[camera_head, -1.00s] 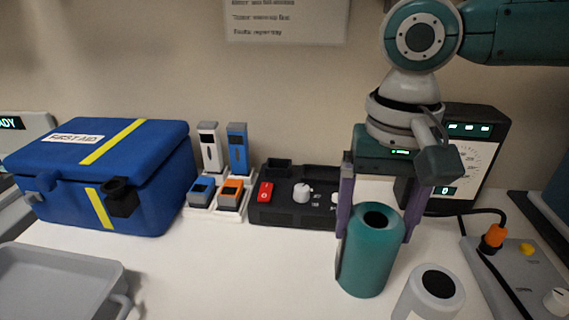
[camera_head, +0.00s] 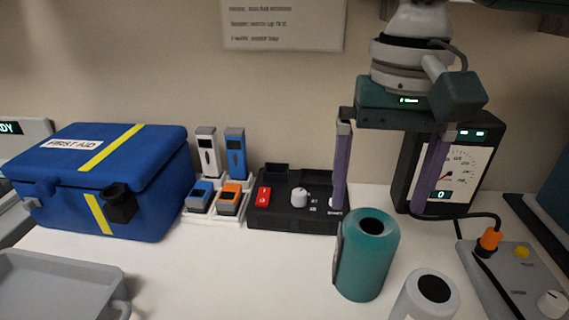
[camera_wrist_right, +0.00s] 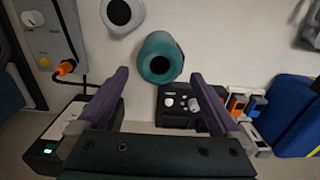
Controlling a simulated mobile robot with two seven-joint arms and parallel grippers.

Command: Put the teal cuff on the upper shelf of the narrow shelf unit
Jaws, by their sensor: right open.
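The teal cuff (camera_head: 366,262) stands upright on the white table, a round teal cylinder with a dark hole in its top. It also shows in the right wrist view (camera_wrist_right: 160,58). My right gripper (camera_head: 379,209) points down above the cuff, with its two purple fingers spread apart and nothing between them. In the right wrist view the fingers (camera_wrist_right: 160,76) are apart, with the cuff beyond their tips. My left gripper is not in view. I cannot make out a narrow shelf unit in these frames.
A white cylinder (camera_head: 428,298) with a dark top stands close in front of the cuff, to the right. Behind are a black control box (camera_head: 285,215) and a dial meter (camera_head: 455,170). A blue first aid box (camera_head: 140,190) and grey tray (camera_head: 60,262) are left. A grey panel (camera_head: 515,275) is right.

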